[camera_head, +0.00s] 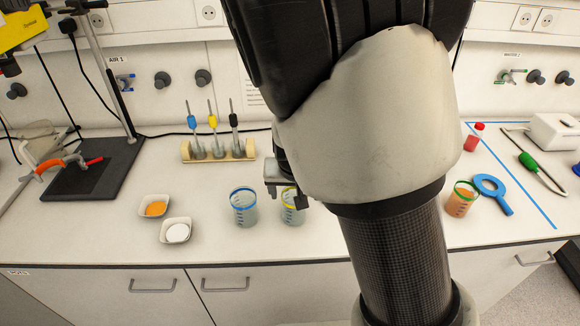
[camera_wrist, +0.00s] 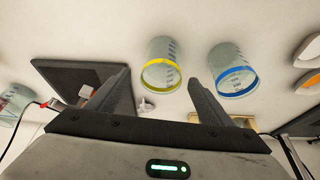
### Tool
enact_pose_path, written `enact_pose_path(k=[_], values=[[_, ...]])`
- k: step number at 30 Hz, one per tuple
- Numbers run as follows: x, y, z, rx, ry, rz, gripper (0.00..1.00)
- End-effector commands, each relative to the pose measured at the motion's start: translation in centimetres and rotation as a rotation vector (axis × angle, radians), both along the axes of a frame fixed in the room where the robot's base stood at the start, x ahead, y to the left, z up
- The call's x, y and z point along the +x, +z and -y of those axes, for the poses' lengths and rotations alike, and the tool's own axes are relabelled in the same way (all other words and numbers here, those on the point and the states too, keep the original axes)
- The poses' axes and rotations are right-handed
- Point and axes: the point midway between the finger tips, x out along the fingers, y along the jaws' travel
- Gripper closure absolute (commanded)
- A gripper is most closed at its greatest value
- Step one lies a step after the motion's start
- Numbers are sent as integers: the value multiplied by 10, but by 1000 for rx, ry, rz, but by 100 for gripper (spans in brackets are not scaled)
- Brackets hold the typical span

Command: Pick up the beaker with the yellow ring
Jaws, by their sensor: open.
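The beaker with the yellow ring (camera_head: 293,214) stands on the white bench, partly hidden behind my gripper (camera_head: 286,190) in the head view. It is clear glass with pale contents. In the wrist view this yellow-ringed beaker (camera_wrist: 161,72) shows just beyond and between the two fingertips of my gripper (camera_wrist: 160,80). The fingers are open and apart, with nothing held. I cannot tell whether a finger touches the glass. A beaker with a blue ring (camera_head: 244,208) stands just left of it in the head view; in the wrist view this blue-ringed beaker (camera_wrist: 232,70) is beyond the right finger.
Two small bowls, orange-filled (camera_head: 155,207) and white-filled (camera_head: 176,231), are at left. A wooden rack (camera_head: 218,153) stands behind. The bench front is clear.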

Motion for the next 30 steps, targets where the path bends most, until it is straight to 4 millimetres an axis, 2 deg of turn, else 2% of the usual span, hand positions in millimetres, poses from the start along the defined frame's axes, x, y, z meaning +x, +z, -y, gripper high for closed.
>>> enact_pose_path(k=[12, 21, 23, 30], values=[[16, -48, 0, 0, -1, -1, 26], [17, -51, -1, 0, 1, 0, 26], [17, -51, -1, 0, 1, 0, 34], [17, -51, -1, 0, 1, 0, 75]])
